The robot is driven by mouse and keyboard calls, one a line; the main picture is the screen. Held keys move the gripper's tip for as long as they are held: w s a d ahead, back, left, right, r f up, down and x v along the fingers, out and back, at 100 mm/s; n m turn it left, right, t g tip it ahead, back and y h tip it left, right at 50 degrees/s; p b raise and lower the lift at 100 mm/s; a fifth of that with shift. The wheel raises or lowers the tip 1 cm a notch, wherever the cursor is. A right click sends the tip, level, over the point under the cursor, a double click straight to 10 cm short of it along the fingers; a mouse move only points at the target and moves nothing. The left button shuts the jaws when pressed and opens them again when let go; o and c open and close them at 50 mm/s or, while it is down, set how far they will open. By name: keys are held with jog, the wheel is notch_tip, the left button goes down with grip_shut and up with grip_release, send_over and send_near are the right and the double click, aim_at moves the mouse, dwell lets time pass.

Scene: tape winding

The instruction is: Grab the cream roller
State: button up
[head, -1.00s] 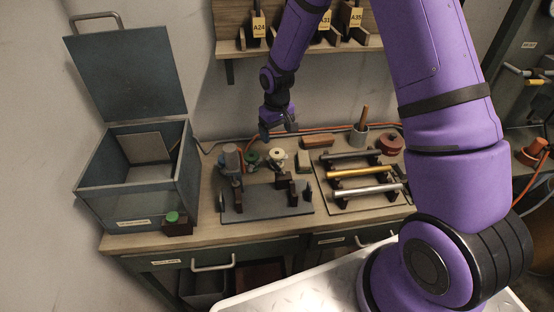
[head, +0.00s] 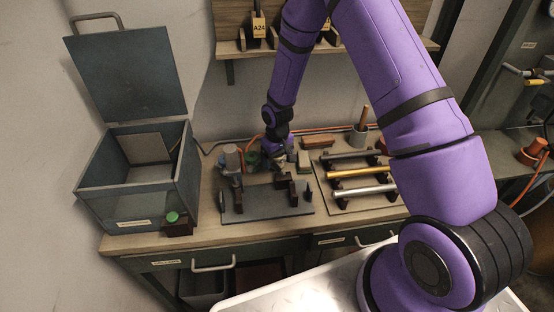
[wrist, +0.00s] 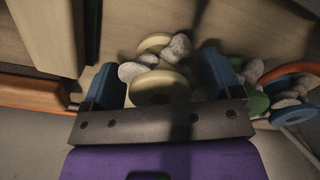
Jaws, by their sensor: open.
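The cream roller (wrist: 158,87) has two pale discs with grey lumpy pieces around its middle, seen in the wrist view. My gripper (wrist: 160,65) is open, with one blue finger to the left and one to the right of the roller. The roller lies between the fingers; I cannot tell whether they touch it. In the head view my gripper (head: 279,160) is low over the back of the workbench and largely hides the roller.
A green roller (wrist: 256,101) and a blue one (wrist: 292,112) lie just right of my gripper in the wrist view. In the head view, a dark fixture plate (head: 265,206) is in front, a rack with bars (head: 362,173) right, and an open metal box (head: 122,205) left.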

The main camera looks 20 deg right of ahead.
jog(key=shift+f, duration=0.4)
jog(key=shift+c, duration=0.2)
jog(key=c, duration=1)
jog(key=shift+r, duration=0.1)
